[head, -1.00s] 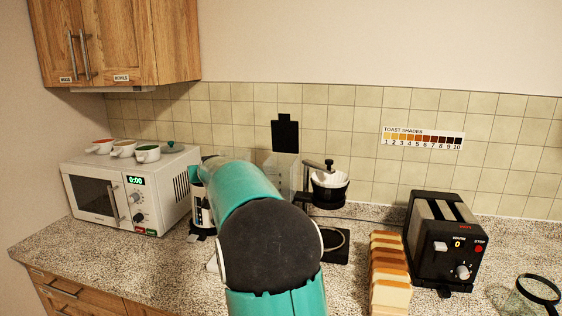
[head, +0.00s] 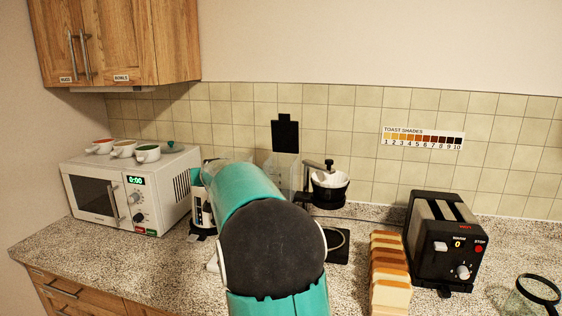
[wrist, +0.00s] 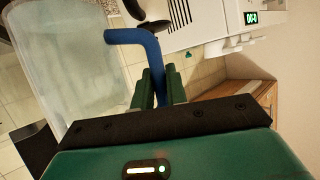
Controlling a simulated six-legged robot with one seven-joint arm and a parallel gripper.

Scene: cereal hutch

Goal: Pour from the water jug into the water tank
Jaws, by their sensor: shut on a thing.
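The water jug (wrist: 75,55) is a large translucent vessel at the left of the wrist view, with a blue handle (wrist: 133,36). My gripper (wrist: 157,88) has its green fingers shut on that handle. In the wrist view the jug looks tilted, and I cannot make out a water level. In the head view my arm hides the gripper and most of the jug; a pale clear part (head: 237,156) shows just above the arm. The water tank (head: 283,172) is the clear box behind my arm, with its black lid (head: 285,134) standing up. I see no stream of water.
The black filter basket (head: 329,186) stands right of the tank. A white microwave (head: 125,190) with several cups on top is at left. Bread slices (head: 389,270) and a black toaster (head: 445,240) are at right. A black-and-white container (head: 201,208) stands left of my arm.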

